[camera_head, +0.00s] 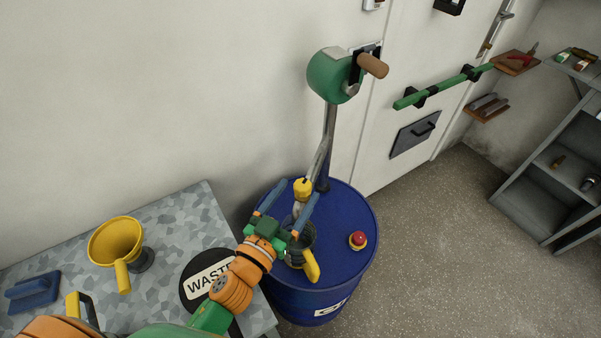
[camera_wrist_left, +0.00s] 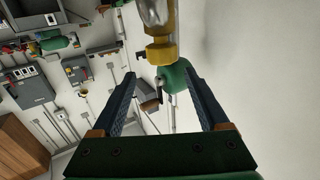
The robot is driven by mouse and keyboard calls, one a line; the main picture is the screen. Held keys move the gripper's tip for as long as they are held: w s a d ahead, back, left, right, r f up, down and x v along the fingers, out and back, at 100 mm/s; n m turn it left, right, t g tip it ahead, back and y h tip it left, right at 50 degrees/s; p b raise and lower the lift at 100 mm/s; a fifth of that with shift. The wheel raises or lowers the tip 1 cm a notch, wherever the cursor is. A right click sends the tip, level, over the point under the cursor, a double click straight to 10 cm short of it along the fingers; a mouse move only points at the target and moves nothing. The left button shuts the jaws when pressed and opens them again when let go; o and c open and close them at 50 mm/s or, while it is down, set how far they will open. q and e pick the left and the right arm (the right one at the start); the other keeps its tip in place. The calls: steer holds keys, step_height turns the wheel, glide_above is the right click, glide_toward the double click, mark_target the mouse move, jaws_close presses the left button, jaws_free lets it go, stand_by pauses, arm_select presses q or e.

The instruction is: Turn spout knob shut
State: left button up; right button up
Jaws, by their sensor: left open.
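A yellow knob (camera_head: 303,187) sits on the metal spout above the blue drum (camera_head: 343,275). My left gripper (camera_head: 299,191) is open over the drum, with its two blue fingers pointing toward the knob and their tips near it. In the left wrist view the knob (camera_wrist_left: 160,52) shows just beyond the open fingertips (camera_wrist_left: 160,76), roughly centred between them. I cannot tell whether either finger touches it. The metal spout (camera_wrist_left: 155,12) shows at the top of that view. My right gripper is not in view.
A green pump head with a brown handle (camera_head: 373,65) stands above the drum on a pipe. A table (camera_head: 180,215) with a yellow funnel (camera_head: 116,240) is at left. Floor at right is clear.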

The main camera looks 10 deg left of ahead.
mark_target(307, 180)
arm_select(q)
steer(key=shift+w+a+f+b, duration=0.1)
steer(key=shift+f+b, duration=0.1)
steer(key=shift+f, duration=0.2)
steer(key=shift+w+a+f+b, duration=0.1)
steer(key=shift+f+b, duration=0.05)
steer(key=shift+f, duration=0.2)
steer(key=shift+f+b, duration=0.35)
steer(key=shift+b, duration=0.15)
steer(key=shift+w+r, duration=0.1)
steer(key=shift+w, duration=0.2)
steer(key=p+x, duration=0.1)
steer(key=x, duration=0.5)
steer(key=shift+w+d, duration=0.25)
steer(key=shift+w, duration=0.1)
steer(key=shift+s, duration=0.1)
steer(key=shift+c, duration=0.7)
jaws_close()
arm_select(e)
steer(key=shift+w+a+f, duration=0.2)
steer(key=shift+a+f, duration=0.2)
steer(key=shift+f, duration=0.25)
